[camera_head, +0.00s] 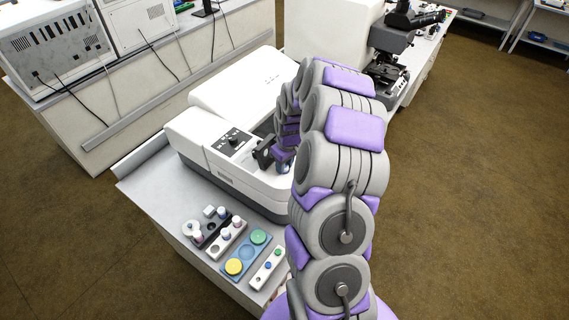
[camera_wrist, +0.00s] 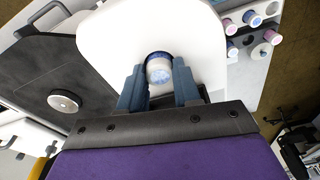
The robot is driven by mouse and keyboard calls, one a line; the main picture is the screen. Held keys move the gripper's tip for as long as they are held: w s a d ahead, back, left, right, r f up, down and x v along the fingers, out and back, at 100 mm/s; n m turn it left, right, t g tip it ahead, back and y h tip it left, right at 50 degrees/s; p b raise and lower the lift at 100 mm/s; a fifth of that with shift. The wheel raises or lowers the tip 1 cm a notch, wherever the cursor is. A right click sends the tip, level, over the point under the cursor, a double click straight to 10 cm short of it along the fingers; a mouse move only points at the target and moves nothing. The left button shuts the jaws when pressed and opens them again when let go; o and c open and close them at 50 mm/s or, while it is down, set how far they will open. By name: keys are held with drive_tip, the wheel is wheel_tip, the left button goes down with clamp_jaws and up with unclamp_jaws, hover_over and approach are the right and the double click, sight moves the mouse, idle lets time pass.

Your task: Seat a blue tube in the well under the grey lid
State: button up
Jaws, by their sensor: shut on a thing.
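My gripper (camera_wrist: 158,82) is shut on a blue tube (camera_wrist: 158,68), which has a pale cap and a dark blue rim. In the head view my gripper (camera_head: 283,166) is at the front part of the white instrument (camera_head: 190,135), just right of an upright dark grey flap (camera_head: 263,153), which may be the grey lid. In the wrist view a dark grey panel (camera_wrist: 40,70) with a round metal disc (camera_wrist: 64,100) lies left of the tube. I cannot make out the well.
Racks with pink and blue capped tubes (camera_head: 226,235) stand on the table's front, beside a blue tray (camera_head: 236,268) with green and yellow discs. A white strip (camera_head: 266,268) with coloured caps is next to it.

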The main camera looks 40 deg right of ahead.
drive_tip(key=shift+f, duration=0.1)
drive_tip(key=o, duration=1.1)
drive_tip(key=o, duration=0.4)
drive_tip(key=shift+r+p, duration=0.7)
drive_tip(key=shift+r, duration=2.8)
